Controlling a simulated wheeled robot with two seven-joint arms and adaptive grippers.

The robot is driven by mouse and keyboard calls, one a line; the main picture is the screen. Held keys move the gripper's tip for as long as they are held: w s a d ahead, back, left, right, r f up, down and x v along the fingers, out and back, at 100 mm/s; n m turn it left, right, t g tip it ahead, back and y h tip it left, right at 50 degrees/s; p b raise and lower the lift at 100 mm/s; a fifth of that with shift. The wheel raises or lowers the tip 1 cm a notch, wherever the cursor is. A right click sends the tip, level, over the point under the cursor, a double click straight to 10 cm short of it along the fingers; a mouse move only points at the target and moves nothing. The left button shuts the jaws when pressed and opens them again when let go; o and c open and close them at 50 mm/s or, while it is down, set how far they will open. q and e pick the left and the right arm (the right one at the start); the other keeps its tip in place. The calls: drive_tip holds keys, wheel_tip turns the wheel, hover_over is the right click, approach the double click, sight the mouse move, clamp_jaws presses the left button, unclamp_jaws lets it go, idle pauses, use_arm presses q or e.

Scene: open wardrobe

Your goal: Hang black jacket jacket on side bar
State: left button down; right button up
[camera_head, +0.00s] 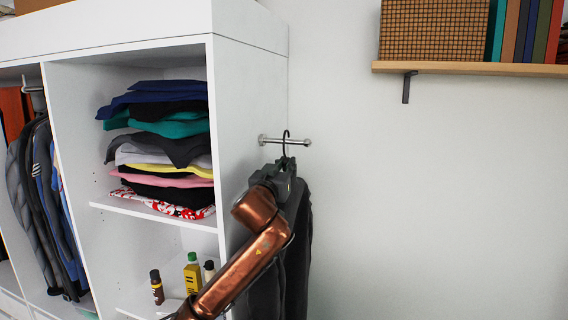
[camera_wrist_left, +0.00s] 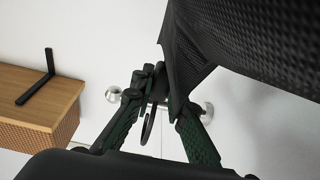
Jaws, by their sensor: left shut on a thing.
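The black jacket (camera_head: 298,250) hangs beside the wardrobe's right side, partly behind my left arm; its dark cloth fills the upper right of the left wrist view (camera_wrist_left: 250,45). Its hanger hook (camera_head: 285,140) rises to the side bar (camera_head: 300,142) and appears to loop over it. The short metal bar sticks out from the wardrobe's side; its round end shows in the left wrist view (camera_wrist_left: 113,94). My left gripper (camera_head: 286,166) is shut on the hanger just below the bar, at the jacket's top. My right gripper is not in view.
The white wardrobe (camera_head: 250,90) stands open at left, with folded clothes (camera_head: 165,150) on a shelf, bottles (camera_head: 192,272) below and hanging clothes (camera_head: 50,200) further left. A wooden wall shelf (camera_head: 470,68) is at upper right. The wall space right of the jacket is clear.

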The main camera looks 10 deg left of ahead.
use_arm(q)
drive_tip(key=shift+w+r+p, duration=0.25)
drive_tip(key=shift+w+p, duration=0.45)
drive_tip(key=shift+w, duration=0.35)
drive_tip(key=shift+w+d+p, duration=0.1)
drive_tip(key=shift+w+p, duration=0.3)
drive_tip(key=shift+w, duration=0.3)
drive_tip(key=shift+f, duration=0.2)
drive_tip(key=shift+f+b, duration=0.8)
drive_tip(key=shift+f, duration=0.2)
drive_tip(key=shift+f, duration=0.55)
drive_tip(key=c, duration=1.8)
unclamp_jaws()
